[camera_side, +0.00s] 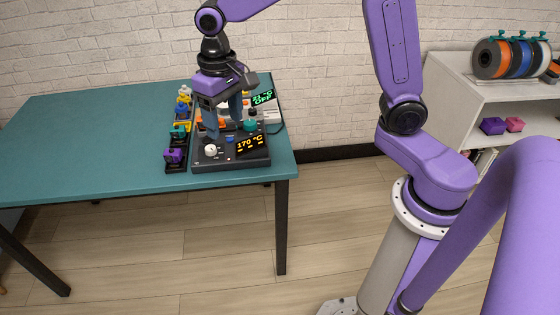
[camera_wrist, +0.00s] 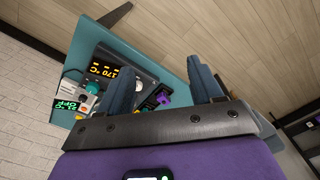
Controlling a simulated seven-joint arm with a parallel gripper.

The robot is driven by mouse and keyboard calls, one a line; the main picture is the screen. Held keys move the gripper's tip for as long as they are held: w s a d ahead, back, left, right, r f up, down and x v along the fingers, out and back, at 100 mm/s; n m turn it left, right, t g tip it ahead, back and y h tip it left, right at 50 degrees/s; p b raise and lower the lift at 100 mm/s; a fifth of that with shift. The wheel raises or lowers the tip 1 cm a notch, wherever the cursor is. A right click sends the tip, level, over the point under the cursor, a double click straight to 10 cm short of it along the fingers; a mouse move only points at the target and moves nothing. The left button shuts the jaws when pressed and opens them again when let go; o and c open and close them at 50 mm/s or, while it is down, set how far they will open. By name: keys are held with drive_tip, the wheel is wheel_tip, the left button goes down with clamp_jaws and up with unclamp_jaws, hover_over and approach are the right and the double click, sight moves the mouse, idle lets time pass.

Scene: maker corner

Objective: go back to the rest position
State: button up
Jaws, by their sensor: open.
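My gripper (camera_side: 223,122) is open, with its two blue-grey fingers spread just above a dark control box (camera_side: 232,163) on the teal table (camera_side: 95,140). No object shows between the fingers. In the wrist view my gripper (camera_wrist: 165,88) also shows its fingers apart, with the table beyond them. Whether a fingertip touches the box cannot be told.
Left of the box, a dark rack (camera_side: 176,166) holds small coloured pieces, one a purple block (camera_side: 173,155). Behind stands a device with a green display (camera_side: 263,97) reading OFF. The table's left half is clear. A white shelf (camera_side: 480,95) with filament spools stands at right.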

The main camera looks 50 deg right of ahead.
drive_tip(key=s+d+n, duration=0.3)
drive_tip(key=s+n, duration=0.1)
drive_tip(key=s, duration=0.4)
drive_tip(key=s+d+f+n, duration=0.1)
drive_tip(key=s+d+n, duration=0.2)
drive_tip(key=s, duration=0.6)
drive_tip(key=s+d+n, duration=0.2)
drive_tip(key=s+n, duration=0.3)
drive_tip(key=s, duration=0.3)
drive_tip(key=shift+s+d+f, duration=0.2)
drive_tip(key=shift+d+f, duration=0.05)
drive_tip(key=shift+d, duration=0.15)
